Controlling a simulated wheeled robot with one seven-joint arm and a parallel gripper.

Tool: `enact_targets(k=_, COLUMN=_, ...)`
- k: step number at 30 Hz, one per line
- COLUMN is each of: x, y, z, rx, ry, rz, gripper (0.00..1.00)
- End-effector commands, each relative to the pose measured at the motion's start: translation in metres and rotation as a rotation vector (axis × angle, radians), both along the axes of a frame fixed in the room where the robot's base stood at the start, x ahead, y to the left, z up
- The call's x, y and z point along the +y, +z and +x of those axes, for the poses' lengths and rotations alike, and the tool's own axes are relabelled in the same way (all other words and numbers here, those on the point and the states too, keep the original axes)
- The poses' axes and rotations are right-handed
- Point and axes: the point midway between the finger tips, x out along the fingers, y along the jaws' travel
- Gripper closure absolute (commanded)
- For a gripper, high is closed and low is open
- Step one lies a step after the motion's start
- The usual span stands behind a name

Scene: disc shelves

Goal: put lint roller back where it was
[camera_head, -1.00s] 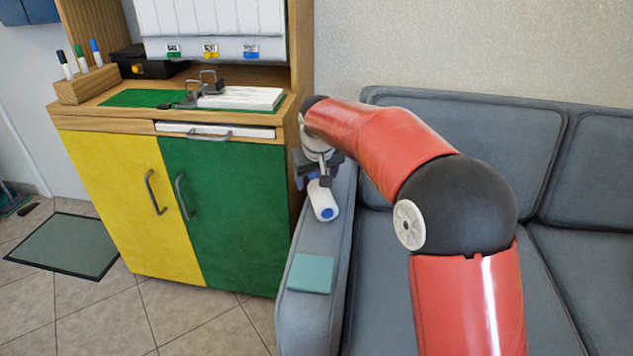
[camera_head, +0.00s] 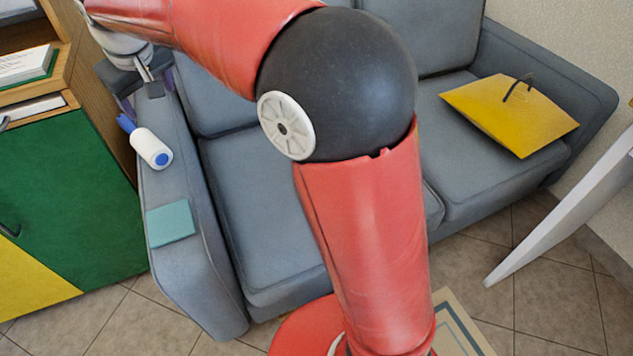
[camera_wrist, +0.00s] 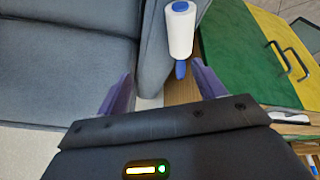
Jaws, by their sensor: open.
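The lint roller, a white cylinder (camera_head: 151,148) with blue ends and a blue handle, lies on the sofa's left armrest (camera_head: 198,268). My gripper (camera_head: 138,88) is just behind the roller's handle end, apart from it, partly hidden by my wrist. In the wrist view the roller (camera_wrist: 181,32) lies ahead of my open gripper (camera_wrist: 163,85). Its blue handle points back towards the gap between the two purple fingers. Nothing is held.
A teal square (camera_head: 171,223) lies on the armrest in front of the roller. A wooden cabinet with green (camera_head: 85,190) and yellow doors stands close on the left. A yellow bag-like item (camera_head: 510,112) lies on the sofa's far seat. A white slanted panel (camera_head: 570,215) is at right.

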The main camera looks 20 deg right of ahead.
Motion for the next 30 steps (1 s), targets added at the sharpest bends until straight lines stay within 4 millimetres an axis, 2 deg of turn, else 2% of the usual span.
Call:
enact_targets(k=1, x=-0.027, y=0.009, z=-0.015, rx=-0.009, ry=-0.038, rz=0.007, gripper=0.31)
enact_targets(k=3, x=-0.060, y=0.015, z=-0.038, rx=-0.012, ry=-0.085, rz=0.015, gripper=0.31)
enact_targets(k=7, x=-0.116, y=0.017, z=-0.086, rx=-0.020, ry=-0.176, rz=0.036, gripper=0.31)
enact_targets(k=11, x=-0.163, y=0.007, z=-0.139, rx=-0.029, ry=-0.271, rz=0.061, gripper=0.31)
enact_targets(k=15, x=-0.201, y=-0.016, z=-0.197, rx=-0.038, ry=-0.369, rz=0.090, gripper=0.31)
enact_targets(k=18, x=-0.219, y=-0.035, z=-0.232, rx=-0.043, ry=-0.429, rz=0.111, gripper=0.31)
enact_targets(k=21, x=-0.230, y=-0.053, z=-0.257, rx=-0.046, ry=-0.472, rz=0.128, gripper=0.31)
enact_targets(k=25, x=-0.235, y=-0.067, z=-0.275, rx=-0.050, ry=-0.503, rz=0.139, gripper=0.31)
enact_targets(k=30, x=-0.237, y=-0.071, z=-0.279, rx=-0.049, ry=-0.512, rz=0.143, gripper=0.31)
